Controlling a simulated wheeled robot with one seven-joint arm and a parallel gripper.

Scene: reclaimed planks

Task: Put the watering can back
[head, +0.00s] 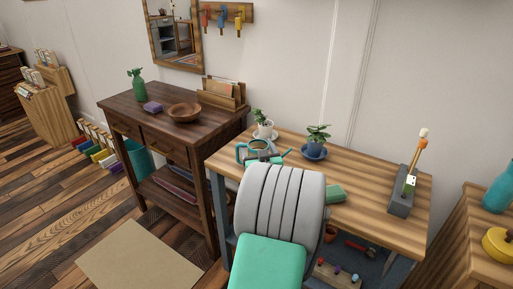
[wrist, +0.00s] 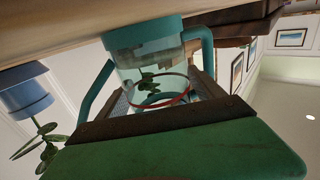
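The teal watering can (head: 258,144) stands at the left end of the light wooden table (head: 375,190). It shows in the wrist view (wrist: 150,45), where the picture is turned over, with its curved handle and open rim in front of my gripper. My gripper (wrist: 160,88) is open, its two dark fingers spread to either side of the can's near part. I cannot tell whether they touch it. In the head view my grey and mint arm hides part of the table and most of the gripper.
A plant in a white pot (head: 264,130) stands behind the can, and a plant in a blue pot (head: 316,148) to its right. A grey holder (head: 400,203) stands at the table's right end. A dark wooden console (head: 150,122) with a bowl (head: 184,112) is on the left.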

